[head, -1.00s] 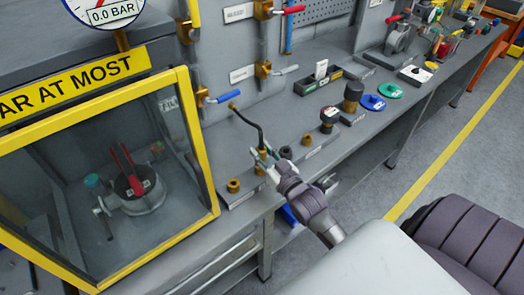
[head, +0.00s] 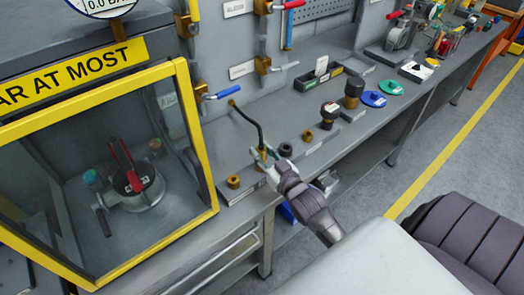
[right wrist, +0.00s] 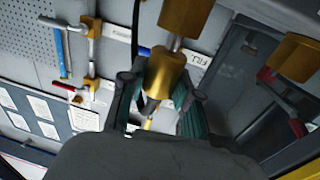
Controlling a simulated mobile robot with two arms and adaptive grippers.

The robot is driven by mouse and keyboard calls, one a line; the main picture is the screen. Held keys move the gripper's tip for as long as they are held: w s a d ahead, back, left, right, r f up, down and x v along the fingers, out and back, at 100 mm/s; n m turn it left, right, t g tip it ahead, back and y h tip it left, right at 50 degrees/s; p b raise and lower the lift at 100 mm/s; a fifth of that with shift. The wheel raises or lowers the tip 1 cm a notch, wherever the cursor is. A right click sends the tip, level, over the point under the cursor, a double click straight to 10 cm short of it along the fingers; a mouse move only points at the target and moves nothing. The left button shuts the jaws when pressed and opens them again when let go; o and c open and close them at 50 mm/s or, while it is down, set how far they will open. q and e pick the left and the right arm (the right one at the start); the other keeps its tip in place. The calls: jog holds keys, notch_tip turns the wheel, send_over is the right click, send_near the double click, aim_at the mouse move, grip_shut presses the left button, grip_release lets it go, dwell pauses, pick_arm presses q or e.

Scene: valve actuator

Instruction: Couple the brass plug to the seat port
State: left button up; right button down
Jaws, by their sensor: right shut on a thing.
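My right gripper (head: 264,160) is over the front part of the bench, at the lower end of a black hose. In the right wrist view its fingers (right wrist: 160,95) are shut on a brass piece (right wrist: 165,74), which I take to be the brass plug. A grey shaft and a second brass part (right wrist: 185,18) show beyond it; whether they are joined to it is unclear. The black hose (head: 246,120) arches from the wall down to the gripper. I cannot tell which fitting is the seat port. My left gripper is not in view.
A yellow-framed enclosure (head: 201,150) with a red-handled valve (head: 130,178) inside stands on the left. A short brass fitting (head: 233,182) is on the bench beside the gripper. Black, brass, blue and green parts line the bench to the right. Wall pipes carry lever handles.

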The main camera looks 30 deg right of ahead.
jog(key=shift+f+b, duration=0.45)
jog(key=shift+f, duration=0.3)
jog(key=c, duration=0.7)
grip_release()
jog(key=shift+c, duration=0.2)
jog(key=shift+s+f, duration=0.1)
jog(key=shift+s, duration=0.05)
jog(key=s, duration=1.1)
jog(key=shift+s+a, duration=0.2)
jog(key=shift+s, duration=0.2)
jog(key=shift+a, duration=0.1)
